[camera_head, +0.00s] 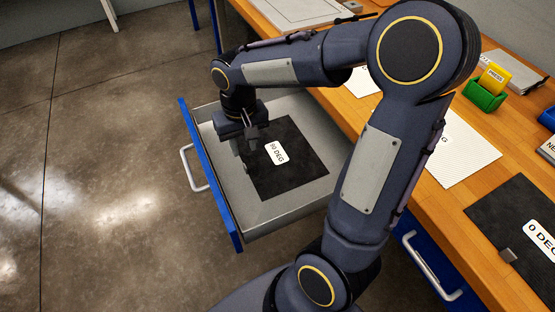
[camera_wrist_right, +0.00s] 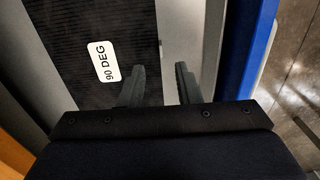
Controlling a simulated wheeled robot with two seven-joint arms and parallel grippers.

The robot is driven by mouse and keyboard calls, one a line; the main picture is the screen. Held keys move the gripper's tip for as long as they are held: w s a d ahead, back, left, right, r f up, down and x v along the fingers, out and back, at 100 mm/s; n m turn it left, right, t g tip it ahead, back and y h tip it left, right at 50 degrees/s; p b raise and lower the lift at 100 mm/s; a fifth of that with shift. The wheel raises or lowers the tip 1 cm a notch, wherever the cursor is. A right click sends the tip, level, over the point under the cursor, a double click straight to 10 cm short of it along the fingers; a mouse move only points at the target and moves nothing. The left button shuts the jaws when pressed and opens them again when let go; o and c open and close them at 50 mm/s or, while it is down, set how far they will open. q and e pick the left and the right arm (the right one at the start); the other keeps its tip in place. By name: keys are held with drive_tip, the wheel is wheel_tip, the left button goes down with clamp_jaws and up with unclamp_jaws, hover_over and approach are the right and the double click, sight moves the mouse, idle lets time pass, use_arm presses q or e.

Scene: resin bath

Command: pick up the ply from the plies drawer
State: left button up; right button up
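The ply (camera_head: 294,159) is a black square sheet with a white "90 DEG" label, lying flat in the open plies drawer (camera_head: 288,205). The drawer is grey inside with a blue front. My right gripper (camera_head: 247,166) reaches down into the drawer at the ply's left edge. In the right wrist view, the ply (camera_wrist_right: 98,35) shows beside the right gripper (camera_wrist_right: 160,75). Its two fingers are apart with a gap between them, one over the ply's edge and one over the bare drawer floor. I cannot tell whether the fingers touch the ply. My left gripper is not in view.
A wooden bench (camera_head: 440,200) runs along the right. On it lie a black "0 DEG" ply (camera_head: 510,215), a white sheet (camera_head: 465,150), and a green holder (camera_head: 484,94) with a yellow block (camera_head: 494,77). Bare floor lies left of the drawer. My right arm hides part of the bench and drawer.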

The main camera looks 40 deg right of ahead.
sight(245, 166)
drive_tip(key=f, duration=0.3)
drive_tip(key=f+b, duration=0.1)
drive_tip(key=f, duration=0.2)
drive_tip(key=w+f, duration=0.1)
drive_tip(key=f, duration=0.1)
drive_tip(key=shift+f, duration=0.4)
clamp_jaws()
